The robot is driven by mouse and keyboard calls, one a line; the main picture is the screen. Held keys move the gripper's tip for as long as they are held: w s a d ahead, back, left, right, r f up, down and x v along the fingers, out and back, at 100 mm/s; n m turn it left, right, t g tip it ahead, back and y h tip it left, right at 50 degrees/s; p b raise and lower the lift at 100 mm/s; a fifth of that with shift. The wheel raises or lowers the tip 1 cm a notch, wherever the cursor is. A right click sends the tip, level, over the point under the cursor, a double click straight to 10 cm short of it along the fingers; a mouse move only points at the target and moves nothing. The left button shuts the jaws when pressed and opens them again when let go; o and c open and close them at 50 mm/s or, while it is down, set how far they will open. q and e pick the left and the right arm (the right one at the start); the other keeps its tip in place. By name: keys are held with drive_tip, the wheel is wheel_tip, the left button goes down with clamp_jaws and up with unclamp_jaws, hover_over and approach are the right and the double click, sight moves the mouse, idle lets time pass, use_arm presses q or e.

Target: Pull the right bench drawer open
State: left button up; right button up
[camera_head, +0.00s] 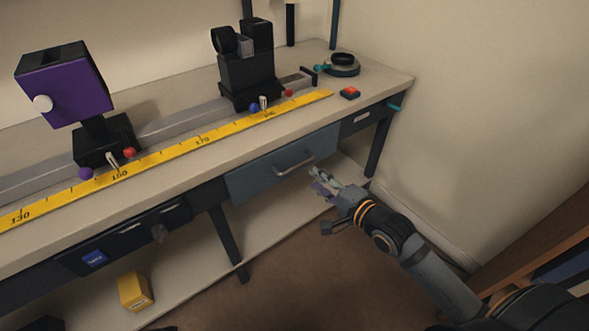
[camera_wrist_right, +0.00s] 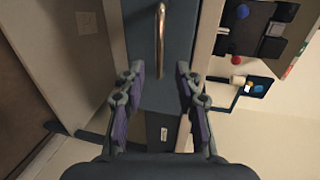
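The right bench drawer (camera_head: 262,178) has a blue-grey front below the bench top and looks closed. Its metal bar handle (camera_head: 294,163) runs along the front. In the right wrist view the drawer front (camera_wrist_right: 146,98) fills the middle, with the copper-toned handle (camera_wrist_right: 160,42) upright at the top. My right gripper (camera_head: 318,180) is just in front of and a little right of the handle. In the right wrist view its fingers (camera_wrist_right: 160,74) are spread, with the lower handle end between or just beyond the tips. Contact cannot be told. My left gripper is out of view.
A dark panel (camera_head: 130,230) is at left, with a yellow box (camera_head: 135,291) below. Brown floor in front is clear.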

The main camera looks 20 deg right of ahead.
sight(297, 165)
drive_tip(key=b+x, duration=0.5)
drive_tip(key=x, duration=0.5)
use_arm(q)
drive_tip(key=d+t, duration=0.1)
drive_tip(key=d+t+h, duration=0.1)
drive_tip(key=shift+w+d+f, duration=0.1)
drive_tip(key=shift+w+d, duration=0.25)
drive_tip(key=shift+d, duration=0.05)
use_arm(e)
drive_tip(key=shift+c, duration=0.3)
clamp_jaws()
